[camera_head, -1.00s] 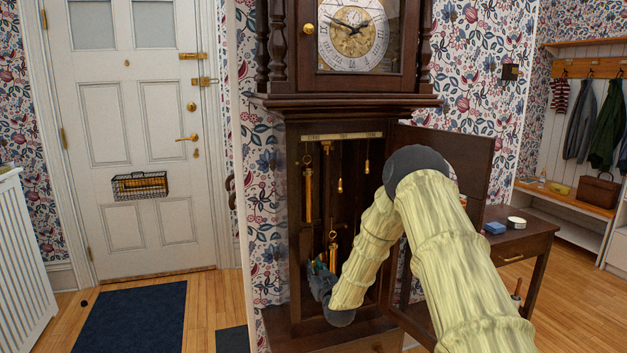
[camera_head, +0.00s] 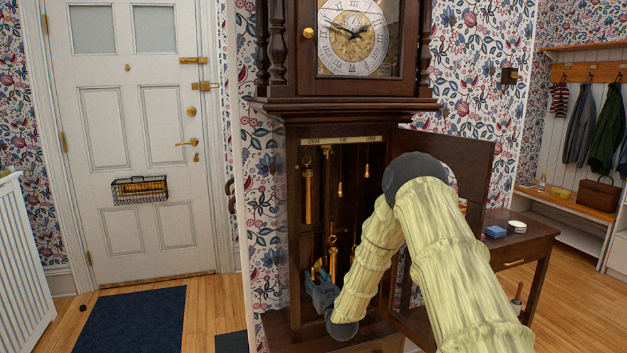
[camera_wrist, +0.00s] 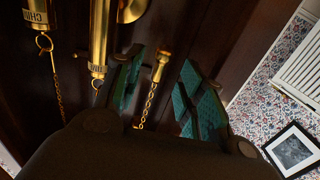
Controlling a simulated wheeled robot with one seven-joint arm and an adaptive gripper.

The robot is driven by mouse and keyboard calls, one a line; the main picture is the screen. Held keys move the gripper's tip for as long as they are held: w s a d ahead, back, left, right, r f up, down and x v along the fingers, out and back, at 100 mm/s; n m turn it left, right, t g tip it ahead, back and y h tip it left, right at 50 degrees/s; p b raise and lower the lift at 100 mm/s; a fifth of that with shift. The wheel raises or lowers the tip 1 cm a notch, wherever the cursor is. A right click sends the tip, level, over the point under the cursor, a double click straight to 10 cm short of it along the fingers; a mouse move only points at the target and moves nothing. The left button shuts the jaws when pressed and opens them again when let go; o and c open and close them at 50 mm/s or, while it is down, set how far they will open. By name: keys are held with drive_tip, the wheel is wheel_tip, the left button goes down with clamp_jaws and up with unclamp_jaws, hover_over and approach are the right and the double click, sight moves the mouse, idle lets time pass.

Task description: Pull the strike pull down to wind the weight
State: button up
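The tall dark clock's lower case is open, with a label strip (camera_head: 342,140) reading Strike at its left end. Under that end a long brass weight (camera_head: 308,198) hangs higher than the middle weight (camera_head: 333,256). My gripper (camera_head: 319,280) is low in the left of the case, with small brass parts just above its fingers. In the wrist view my gripper (camera_wrist: 163,82) is open, with teal pads apart. A brass pull on a chain (camera_wrist: 160,66) shows in the gap between the fingers; I cannot tell whether either pad touches it. Its label is not visible.
Weights marked Time (camera_wrist: 99,45) and Chime (camera_wrist: 38,14) hang left of the fingers in the wrist view. Two small brass pulls hang higher right, one here (camera_head: 340,188). The open case door (camera_head: 450,165) and side table (camera_head: 520,245) stand right.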

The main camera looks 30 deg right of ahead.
drive_tip(key=p+v, duration=0.2)
drive_tip(key=v, duration=0.8)
idle(0.5)
drive_tip(key=shift+a, duration=0.1)
idle(0.3)
drive_tip(key=s+a+f+n+g+y+p, duration=0.1)
drive_tip(key=s+a+f+g+y+p, duration=0.5)
drive_tip(key=s+a+f, duration=1.05)
drive_tip(key=s+a+g+h+p, duration=0.1)
drive_tip(key=s+a+g, duration=0.4)
drive_tip(key=s, duration=1)
drive_tip(key=s+a+n+g+h+p, duration=0.1)
drive_tip(key=s+a+g+p, duration=0.3)
drive_tip(key=s, duration=1.2)
drive_tip(key=a+g, duration=0.1)
drive_tip(key=g, duration=0.1)
drive_tip(key=shift+s+a+g, duration=0.2)
drive_tip(key=shift+a+g, duration=0.1)
drive_tip(key=shift+a, duration=0.1)
